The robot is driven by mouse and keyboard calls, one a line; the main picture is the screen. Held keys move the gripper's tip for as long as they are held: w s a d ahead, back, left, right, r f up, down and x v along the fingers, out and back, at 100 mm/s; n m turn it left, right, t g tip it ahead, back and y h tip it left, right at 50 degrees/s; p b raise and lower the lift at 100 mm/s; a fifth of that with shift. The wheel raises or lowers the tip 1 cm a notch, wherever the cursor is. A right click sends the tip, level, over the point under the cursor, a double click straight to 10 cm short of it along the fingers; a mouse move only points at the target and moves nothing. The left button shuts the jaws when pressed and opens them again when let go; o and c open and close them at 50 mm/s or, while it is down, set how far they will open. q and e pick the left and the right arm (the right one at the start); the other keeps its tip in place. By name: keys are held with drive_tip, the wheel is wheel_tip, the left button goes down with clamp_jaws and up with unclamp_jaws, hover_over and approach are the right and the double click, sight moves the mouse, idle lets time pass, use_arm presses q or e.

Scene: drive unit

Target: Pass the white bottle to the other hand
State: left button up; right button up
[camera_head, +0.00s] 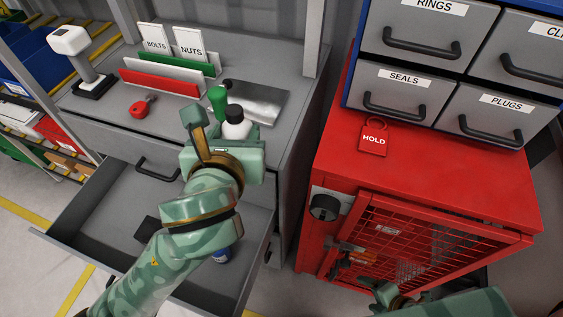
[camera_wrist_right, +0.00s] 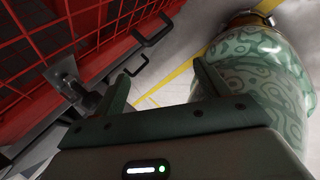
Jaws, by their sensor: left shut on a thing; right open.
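The white bottle (camera_head: 236,129) with a black cap is in my left gripper (camera_head: 226,117), which is shut on it above the grey workbench. The gripper and wrist hide the bottle's lower part. My right gripper (camera_wrist_right: 163,80) is open in the right wrist view, with nothing between its fingers. In the head view the right arm is low at the right, in front of the red cabinet and well apart from the bottle.
An open grey drawer (camera_head: 92,200) lies beneath my left arm, with a blue item (camera_head: 222,255) partly hidden in it. The red cabinet (camera_head: 450,185) has a mesh door and bears grey drawers (camera_head: 405,90). A red-handled tool (camera_head: 139,108) lies on the workbench (camera_head: 105,125).

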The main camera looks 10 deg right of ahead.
drive_tip(key=w+a+r+n+t+y, duration=0.1)
drive_tip(key=w+a+r+n+y, duration=0.3)
drive_tip(key=a+r, duration=0.8)
drive_tip(key=w+a+r+y, duration=0.3)
drive_tip(key=a+r+y, duration=0.2)
drive_tip(key=a+r, duration=0.8)
drive_tip(key=w+d+r+n+t+y, duration=0.1)
drive_tip(key=w+d+r+n+t, duration=0.1)
drive_tip(key=w+r+n, duration=0.55)
drive_tip(key=w+d+r+n+t+y, duration=0.15)
drive_tip(key=w+r+n, duration=0.25)
drive_tip(key=r+n, duration=0.65)
drive_tip(key=w+a+f+n, duration=0.2)
drive_tip(key=w+a, duration=0.5)
drive_tip(key=a, duration=0.3)
drive_tip(key=shift+f, duration=0.2)
drive_tip(key=shift+t, duration=0.25)
